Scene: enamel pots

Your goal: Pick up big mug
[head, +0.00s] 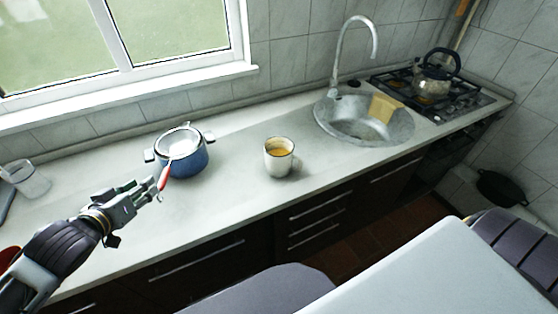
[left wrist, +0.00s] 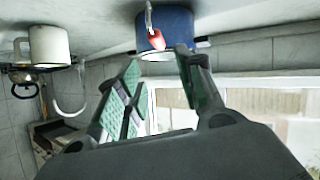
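The big mug (head: 279,157) is cream-white with a dark rim and something yellow-brown inside. It stands upright on the counter, right of the blue pot, and shows inverted at the upper left of the left wrist view (left wrist: 48,45). My left gripper (head: 146,191) is left of the mug, clearly apart from it, near the blue pot. In the left wrist view its two fingers (left wrist: 158,60) are spread with nothing between them. My right gripper does not show.
The blue pot (head: 188,161) has a lid or strainer and a red-handled utensil (head: 164,178) leaning out towards my left gripper. A glass container (head: 28,180) stands far left. A sink (head: 345,137), stove and kettle (head: 437,75) are right. Counter around the mug is clear.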

